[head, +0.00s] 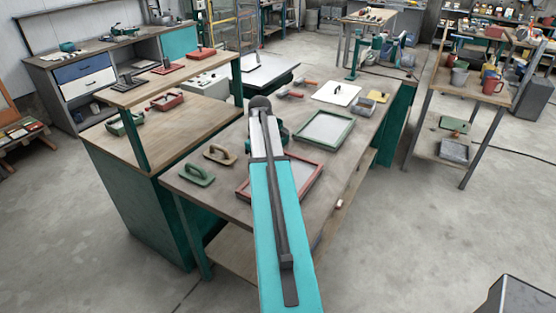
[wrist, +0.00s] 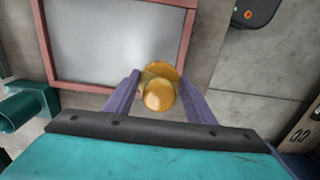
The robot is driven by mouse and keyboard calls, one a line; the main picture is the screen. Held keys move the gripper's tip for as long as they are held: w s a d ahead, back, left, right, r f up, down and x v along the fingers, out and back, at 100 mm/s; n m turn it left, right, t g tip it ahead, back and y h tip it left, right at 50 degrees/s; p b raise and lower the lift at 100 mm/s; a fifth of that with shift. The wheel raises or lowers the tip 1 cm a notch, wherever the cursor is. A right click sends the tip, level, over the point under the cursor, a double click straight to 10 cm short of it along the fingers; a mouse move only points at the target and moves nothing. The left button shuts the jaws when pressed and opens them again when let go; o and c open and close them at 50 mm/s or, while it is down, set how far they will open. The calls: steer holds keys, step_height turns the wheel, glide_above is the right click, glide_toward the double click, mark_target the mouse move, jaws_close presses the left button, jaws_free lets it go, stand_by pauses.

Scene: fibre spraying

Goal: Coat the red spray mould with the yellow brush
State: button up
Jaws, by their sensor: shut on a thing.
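The red spray mould (wrist: 110,45) is a shallow tray with a reddish rim and a grey inside. It fills the upper left of the wrist view. In the head view the mould (head: 303,177) lies on the long workbench, partly hidden behind my arm. My gripper (wrist: 160,80) is shut on the yellow brush (wrist: 158,94), seen from its rounded end between the two purple fingers. The brush stands over the mould's near rim by its corner. Its lower end is hidden, so I cannot tell whether it touches. The head view hides my gripper behind my arm.
A green-rimmed mould (head: 325,128) lies behind the red one on the workbench (head: 350,150). A green float (head: 197,176) and a tan float (head: 219,155) lie to the left. A white board (head: 337,94) and a yellow tray (head: 379,96) lie at the far end.

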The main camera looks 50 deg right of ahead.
steer(key=s+d, duration=0.3)
steer(key=shift+s+d+r+p, duration=0.2)
steer(key=shift+d+r+p, duration=0.1)
steer(key=shift+d, duration=0.1)
steer(key=shift+f, duration=0.1)
